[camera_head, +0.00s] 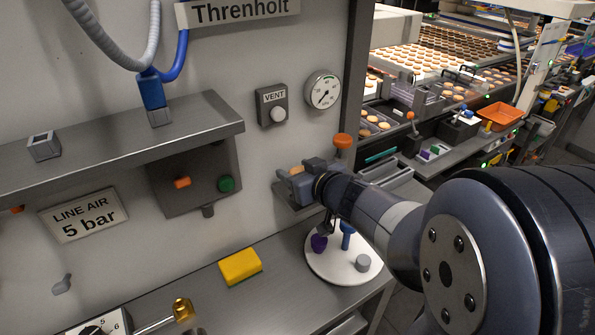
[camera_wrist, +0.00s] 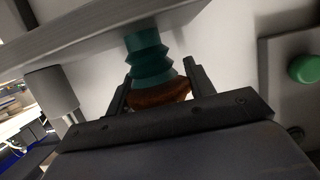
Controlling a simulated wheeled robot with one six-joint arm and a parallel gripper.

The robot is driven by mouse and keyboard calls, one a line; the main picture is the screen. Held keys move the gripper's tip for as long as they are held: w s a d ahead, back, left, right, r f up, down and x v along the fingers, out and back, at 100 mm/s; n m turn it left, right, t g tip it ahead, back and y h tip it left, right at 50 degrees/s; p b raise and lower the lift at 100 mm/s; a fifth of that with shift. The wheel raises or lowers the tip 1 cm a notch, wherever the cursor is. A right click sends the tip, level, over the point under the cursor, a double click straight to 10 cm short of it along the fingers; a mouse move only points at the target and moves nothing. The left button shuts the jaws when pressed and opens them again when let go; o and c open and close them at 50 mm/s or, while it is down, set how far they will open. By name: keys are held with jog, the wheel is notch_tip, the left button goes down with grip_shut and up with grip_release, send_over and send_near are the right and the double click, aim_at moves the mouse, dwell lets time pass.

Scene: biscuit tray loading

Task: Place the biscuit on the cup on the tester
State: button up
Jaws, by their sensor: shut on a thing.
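The brown biscuit (camera_wrist: 160,95) sits between the two dark fingers of my gripper (camera_wrist: 159,92) in the wrist view. My gripper is shut on it. A green ribbed bellows cup (camera_wrist: 148,58) hangs right above the biscuit. Its lower end meets the biscuit's top in the picture; I cannot tell whether they press together. A grey plate (camera_wrist: 110,32) of the tester is above the cup. In the head view my gripper end (camera_head: 300,186) is by the wall, partly hidden by my arm.
A green button (camera_wrist: 304,68) is at the right in the wrist view. A steel shelf (camera_head: 110,143) and a grey box (camera_head: 190,200) are on the wall. A yellow sponge (camera_head: 240,265) and a white disc (camera_head: 325,262) with small items are on the counter below.

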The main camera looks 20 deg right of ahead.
jog(key=shift+f+b, duration=0.4)
jog(key=shift+b, duration=0.1)
jog(key=o, duration=0.8)
jog(key=shift+c, duration=0.2)
jog(key=shift+s+r, duration=0.1)
jog(key=v, duration=1)
jog(key=shift+s+b, duration=0.3)
